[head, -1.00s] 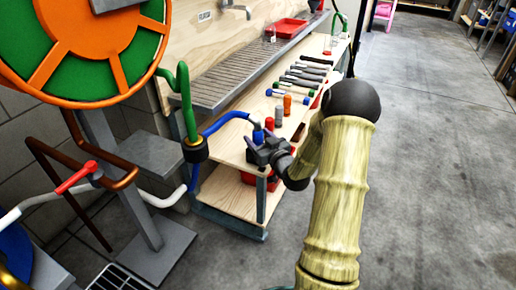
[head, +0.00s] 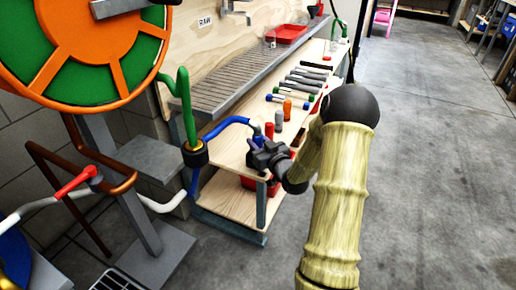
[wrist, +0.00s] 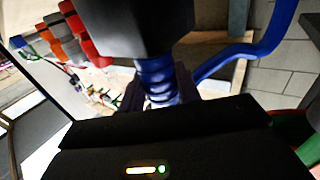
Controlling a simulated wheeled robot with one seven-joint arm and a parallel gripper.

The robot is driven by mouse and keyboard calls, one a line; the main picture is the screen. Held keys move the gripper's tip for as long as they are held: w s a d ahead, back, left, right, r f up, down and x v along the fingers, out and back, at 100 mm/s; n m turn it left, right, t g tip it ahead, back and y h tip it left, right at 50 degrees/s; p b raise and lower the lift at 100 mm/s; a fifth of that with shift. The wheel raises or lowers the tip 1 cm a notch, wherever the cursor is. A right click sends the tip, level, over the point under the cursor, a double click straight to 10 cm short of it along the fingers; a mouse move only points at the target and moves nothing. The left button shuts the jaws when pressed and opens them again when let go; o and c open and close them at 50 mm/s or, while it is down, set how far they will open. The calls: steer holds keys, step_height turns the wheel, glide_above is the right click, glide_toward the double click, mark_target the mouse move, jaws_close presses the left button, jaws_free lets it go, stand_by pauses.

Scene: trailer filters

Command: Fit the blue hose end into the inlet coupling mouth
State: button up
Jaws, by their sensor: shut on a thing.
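The blue hose (head: 236,121) arches from a black collar at the left to my gripper (head: 264,146), over the near end of the workbench. My gripper is shut on the blue hose end (head: 258,132), which points up between the fingers. In the wrist view the ribbed blue hose end (wrist: 157,78) is between the fingers, under a large black block (wrist: 140,25); I cannot tell whether that block is part of the hose end. A grey fitting (head: 236,10) sticks out of the wooden wall beside a "RAW" label; I cannot tell whether it is the inlet coupling.
The wooden workbench (head: 236,152) holds several tools and coloured cylinders (head: 287,107) beside my gripper. A slatted grey tray (head: 205,100) and a red tray (head: 287,33) lie behind. An orange and green reel (head: 110,50) stands left. The floor (head: 430,120) at right is clear.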

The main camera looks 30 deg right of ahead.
step_height(320, 180, up, 10)
steer(key=p, duration=0.5)
stand_by(0.5)
